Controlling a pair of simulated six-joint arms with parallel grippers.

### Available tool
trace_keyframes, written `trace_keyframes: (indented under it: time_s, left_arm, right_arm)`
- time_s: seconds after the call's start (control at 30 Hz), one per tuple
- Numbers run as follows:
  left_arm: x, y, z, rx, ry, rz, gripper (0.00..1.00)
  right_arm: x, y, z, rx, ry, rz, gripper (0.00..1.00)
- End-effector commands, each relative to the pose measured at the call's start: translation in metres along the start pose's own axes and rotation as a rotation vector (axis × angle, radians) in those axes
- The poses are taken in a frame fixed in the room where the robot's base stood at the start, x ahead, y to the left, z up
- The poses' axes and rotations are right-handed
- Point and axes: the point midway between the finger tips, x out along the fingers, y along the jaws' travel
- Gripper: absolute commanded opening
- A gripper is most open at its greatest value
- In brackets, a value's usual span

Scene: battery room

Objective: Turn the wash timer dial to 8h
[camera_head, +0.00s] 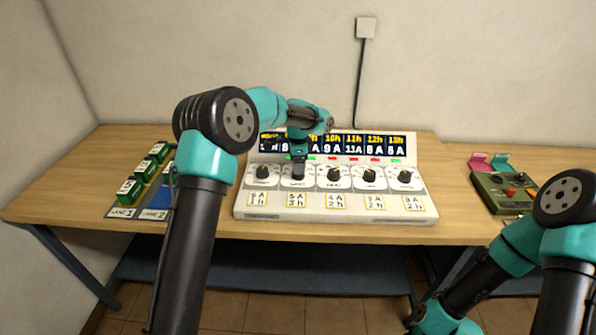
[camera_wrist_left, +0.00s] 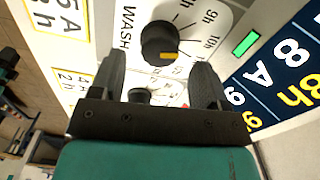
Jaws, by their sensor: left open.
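The wash timer dial (camera_wrist_left: 158,42) is a round black knob with an orange mark, on a white face lettered WASH. Its 9h and 10h marks show in the left wrist view; the orange mark faces the lower edge of that picture, and its exact reading is unclear. My left gripper (camera_wrist_left: 159,68) is open, its fingers on either side of the dial in that picture; contact cannot be told. In the head view the left gripper (camera_head: 298,172) points down over the second dial from the left and hides most of it. My right gripper is out of view.
The white dial panel (camera_head: 330,216) holds several knobs, with cards below and a dark hour display (camera_head: 355,144) behind. Left is a tray with green blocks (camera_head: 128,188); right is a green box (camera_head: 500,195). Bare wooden table (camera_head: 455,205) lies between panel and box.

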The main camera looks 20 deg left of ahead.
Motion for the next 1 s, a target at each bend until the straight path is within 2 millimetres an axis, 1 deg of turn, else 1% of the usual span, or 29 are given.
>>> trace_keyframes:
  time_s: [0.03,0.1,0.23,0.4,0.63,1.0]
  left_arm:
    - [0.009,0.000,0.001,0.000,-0.002,0.003,0.69]
    - [0.019,0.000,0.001,-0.001,-0.001,0.002,0.69]
    - [0.032,0.000,0.000,0.000,0.000,0.001,0.69]
    - [0.038,0.000,0.000,0.000,0.000,0.000,0.69]
    - [0.038,0.000,0.000,0.000,0.001,0.000,0.68]
    - [0.038,0.000,0.000,0.000,0.000,0.000,0.33]
  right_arm:
    - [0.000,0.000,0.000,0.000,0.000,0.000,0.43]
    - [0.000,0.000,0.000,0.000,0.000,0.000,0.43]
    - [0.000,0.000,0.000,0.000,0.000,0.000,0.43]
    - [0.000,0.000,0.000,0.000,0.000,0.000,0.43]
    - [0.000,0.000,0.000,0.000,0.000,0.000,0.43]
    - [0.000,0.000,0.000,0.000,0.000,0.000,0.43]
